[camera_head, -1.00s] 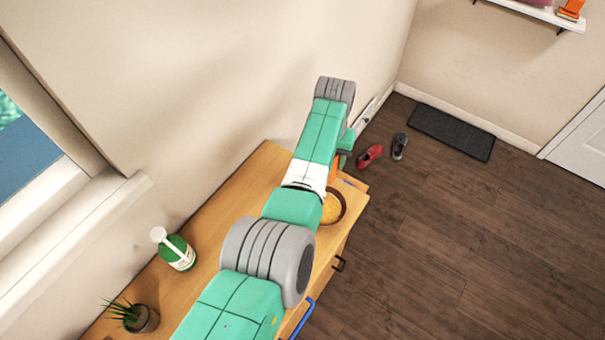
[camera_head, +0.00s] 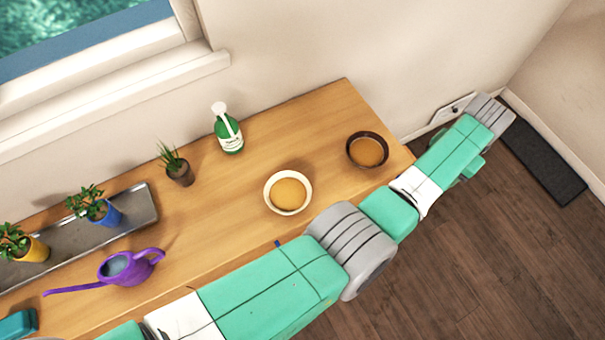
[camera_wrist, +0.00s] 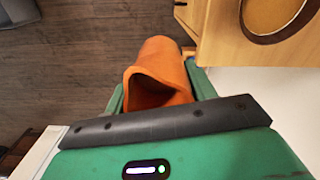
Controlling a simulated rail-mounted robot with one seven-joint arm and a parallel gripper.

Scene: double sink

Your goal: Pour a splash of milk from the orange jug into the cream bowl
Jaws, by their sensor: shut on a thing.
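The cream bowl (camera_head: 268,200) stands upright on the wooden worktop in the head view, with an orange-brown inside. My gripper (camera_wrist: 160,97) is shut on the orange jug (camera_wrist: 172,66) in the wrist view. The jug's open mouth faces the camera, and its inside is dark, so I cannot tell whether milk is in it. My gripper and the jug are hidden behind my arm in the head view. My arm reaches past the worktop's right end, so the jug is apart from the cream bowl, over or near the floor side.
A brown-rimmed bowl (camera_head: 353,161) stands near the worktop's right end. A green bottle (camera_head: 230,137), a small plant (camera_head: 179,170), a purple watering can (camera_head: 124,267) and a grey tray (camera_head: 145,207) with potted plants are further left. The worktop around the cream bowl is mostly clear.

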